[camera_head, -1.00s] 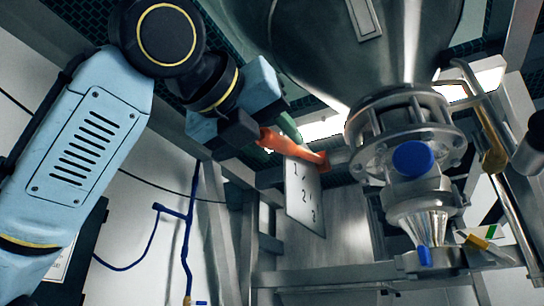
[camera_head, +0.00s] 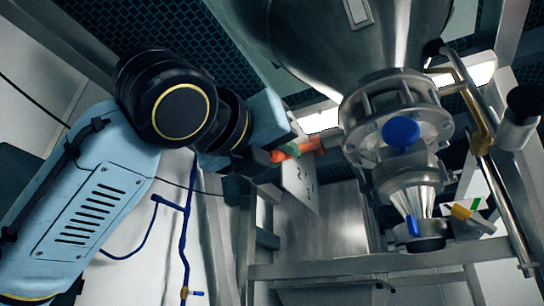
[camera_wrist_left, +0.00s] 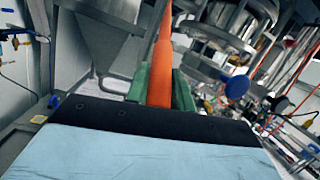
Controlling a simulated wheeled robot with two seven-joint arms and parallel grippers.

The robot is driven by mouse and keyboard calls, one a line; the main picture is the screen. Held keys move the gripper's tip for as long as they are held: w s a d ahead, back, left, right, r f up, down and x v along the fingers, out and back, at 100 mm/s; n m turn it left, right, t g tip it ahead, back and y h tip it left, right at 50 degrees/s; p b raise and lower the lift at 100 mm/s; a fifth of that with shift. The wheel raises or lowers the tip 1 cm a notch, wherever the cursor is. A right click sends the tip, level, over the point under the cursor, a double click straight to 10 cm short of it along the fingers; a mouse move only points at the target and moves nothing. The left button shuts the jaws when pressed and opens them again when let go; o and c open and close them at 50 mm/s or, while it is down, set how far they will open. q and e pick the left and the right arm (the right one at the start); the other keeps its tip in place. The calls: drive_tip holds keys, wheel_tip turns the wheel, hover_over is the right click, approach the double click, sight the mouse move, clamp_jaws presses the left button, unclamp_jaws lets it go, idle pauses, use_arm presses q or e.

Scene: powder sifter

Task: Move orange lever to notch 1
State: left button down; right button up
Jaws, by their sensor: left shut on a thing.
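The orange lever (camera_head: 300,149) sticks out to the left from the machine, close to level, beside the notch plate (camera_head: 299,184). The plate is a light panel with numbers, seen at a steep angle; the lever lies across its top part. My left gripper (camera_head: 277,155) is shut on the lever's outer end. In the left wrist view the orange lever (camera_wrist_left: 161,62) runs up between my green fingertips (camera_wrist_left: 160,88), which press on it from both sides. My right gripper does not show.
A large steel hopper (camera_head: 345,40) hangs above and right of the lever. Below it are a flanged sight glass, a blue knob (camera_head: 400,133) and a yellow-handled valve (camera_head: 461,212). Steel frame bars (camera_head: 350,271) cross below. A blue pipe (camera_head: 184,225) runs down the left wall.

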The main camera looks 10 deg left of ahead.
use_arm(q)
drive_tip(key=shift+w+f, duration=0.15)
drive_tip(key=shift+f, duration=0.15)
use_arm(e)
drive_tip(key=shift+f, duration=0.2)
use_arm(q)
drive_tip(key=c, duration=1.2)
unclamp_jaws()
drive_tip(key=b+v, duration=0.2)
drive_tip(key=v, duration=1.1)
drive_tip(key=shift+f, duration=0.15)
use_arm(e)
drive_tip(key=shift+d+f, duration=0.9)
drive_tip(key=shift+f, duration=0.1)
